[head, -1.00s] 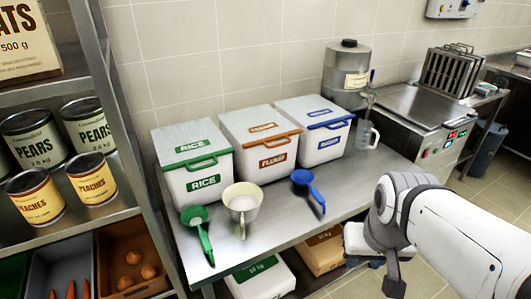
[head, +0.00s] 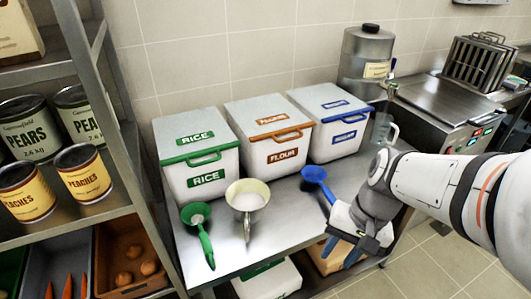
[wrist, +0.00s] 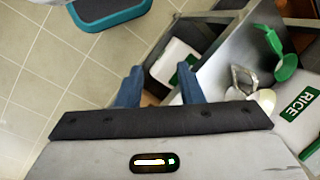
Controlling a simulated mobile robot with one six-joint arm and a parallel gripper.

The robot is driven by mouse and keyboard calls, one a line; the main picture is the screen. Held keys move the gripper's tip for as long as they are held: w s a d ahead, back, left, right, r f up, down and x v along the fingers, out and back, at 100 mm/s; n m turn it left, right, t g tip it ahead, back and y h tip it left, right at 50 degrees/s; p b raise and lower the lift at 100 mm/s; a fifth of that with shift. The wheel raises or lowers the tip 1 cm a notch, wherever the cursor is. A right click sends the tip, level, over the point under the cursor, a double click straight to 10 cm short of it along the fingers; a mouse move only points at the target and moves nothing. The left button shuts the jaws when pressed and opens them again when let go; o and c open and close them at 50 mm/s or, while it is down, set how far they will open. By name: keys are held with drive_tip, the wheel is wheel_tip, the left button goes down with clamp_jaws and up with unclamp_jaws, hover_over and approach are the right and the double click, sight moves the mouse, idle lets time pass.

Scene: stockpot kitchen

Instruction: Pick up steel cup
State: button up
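A pale, metallic-looking cup with a handle (head: 247,200), which I take to be the steel cup, stands on the steel counter (head: 300,222) in front of the rice and flour bins. Its handle points toward the front edge. In the wrist view the cup's metal handle (wrist: 243,78) shows at the right, beyond my fingers. My gripper (head: 342,250) is to the right of the cup, by the counter's front edge, apart from it. In the wrist view its blue fingers (wrist: 160,86) are spread, with nothing held between them.
A green scoop (head: 202,230) lies left of the cup and a blue scoop (head: 318,182) right of it. Lidded rice (head: 195,150), flour (head: 268,132) and blue-labelled (head: 335,125) bins stand behind. A clear jug (head: 384,131) stands farther right. Shelving with cans borders the left.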

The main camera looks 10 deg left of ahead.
drive_tip(key=w+a+f+m+g+y+b, duration=0.3)
drive_tip(key=a+f+m+g+y+b, duration=0.1)
drive_tip(key=a+f+m+y, duration=0.35)
drive_tip(key=m+t+y+b, duration=0.3)
drive_tip(key=m+y+b, duration=0.1)
drive_tip(key=m+y, duration=0.25)
approach(246, 238)
drive_tip(key=shift+s+a+r+y, duration=0.1)
drive_tip(key=shift+s+a+y, duration=0.05)
drive_tip(key=shift+a, duration=0.35)
drive_tip(key=shift+s+a+y, duration=0.15)
drive_tip(key=shift+a, duration=0.35)
drive_tip(key=shift+w+a, duration=0.15)
drive_tip(key=shift+a, duration=0.05)
drive_tip(key=a, duration=0.7)
drive_tip(key=shift+a+r, duration=0.25)
drive_tip(key=shift+r, duration=0.05)
drive_tip(key=shift+c, duration=0.4)
clamp_jaws()
